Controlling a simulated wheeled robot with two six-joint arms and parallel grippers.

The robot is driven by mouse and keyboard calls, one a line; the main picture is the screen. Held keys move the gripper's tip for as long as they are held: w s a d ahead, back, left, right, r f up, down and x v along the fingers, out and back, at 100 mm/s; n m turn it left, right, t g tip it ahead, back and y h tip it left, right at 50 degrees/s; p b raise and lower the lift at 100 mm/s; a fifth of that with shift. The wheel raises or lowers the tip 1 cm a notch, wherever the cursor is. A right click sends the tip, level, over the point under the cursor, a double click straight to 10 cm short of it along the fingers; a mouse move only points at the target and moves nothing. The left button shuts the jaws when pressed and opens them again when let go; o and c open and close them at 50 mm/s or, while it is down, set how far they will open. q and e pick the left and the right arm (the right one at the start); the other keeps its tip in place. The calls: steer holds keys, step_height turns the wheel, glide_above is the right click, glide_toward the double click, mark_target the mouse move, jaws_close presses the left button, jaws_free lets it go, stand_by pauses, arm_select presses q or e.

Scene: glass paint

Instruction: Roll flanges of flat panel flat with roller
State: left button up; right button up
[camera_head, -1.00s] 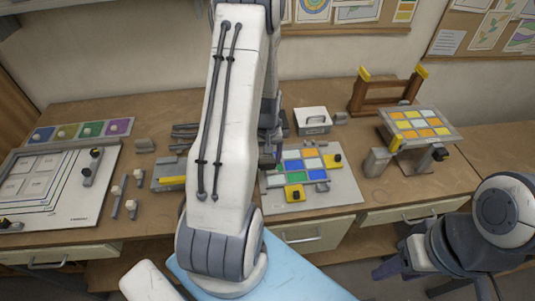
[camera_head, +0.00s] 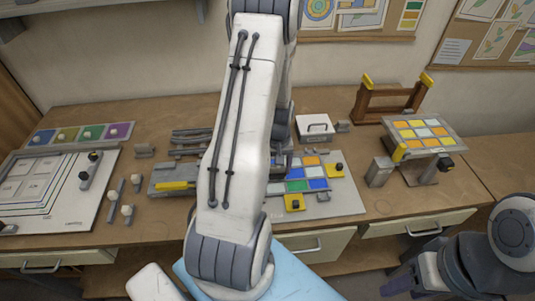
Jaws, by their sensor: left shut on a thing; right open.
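The flat panel (camera_head: 318,184), a grid of coloured glass panes with grey strips, lies on a pale board (camera_head: 340,204) at the bench's middle. My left arm covers its left part. Yellow-and-black clamps sit at its right side (camera_head: 335,170) and front (camera_head: 294,203). My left gripper (camera_head: 284,160) is mostly hidden behind my forearm; a dark part shows over the panel's back left. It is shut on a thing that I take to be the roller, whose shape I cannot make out. My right gripper (camera_head: 397,283) is open and empty at the lower right, away from the bench top.
A grey tray with a yellow strip (camera_head: 173,186) lies left of my forearm. A white handled box (camera_head: 315,127) and a wooden rack (camera_head: 388,100) stand behind. A raised coloured panel (camera_head: 418,133) stands at right. Small knobbed tools (camera_head: 127,212) and a white template board (camera_head: 45,195) are at left.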

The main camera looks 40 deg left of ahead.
mark_target(278, 167)
arm_select(q)
steer(key=shift+w+d+r+p, duration=0.1)
steer(key=shift+r+p, duration=0.2)
steer(key=shift+r, duration=0.15)
steer(key=shift+w+d+r+p, duration=0.1)
steer(key=shift+r+p, duration=0.2)
steer(key=shift+r, duration=0.15)
step_height(278, 167, up, 4)
steer(key=p, duration=0.3)
steer(key=shift+s+a+f, duration=0.1)
steer(key=shift+f, duration=0.05)
steer(key=shift+f, duration=0.15)
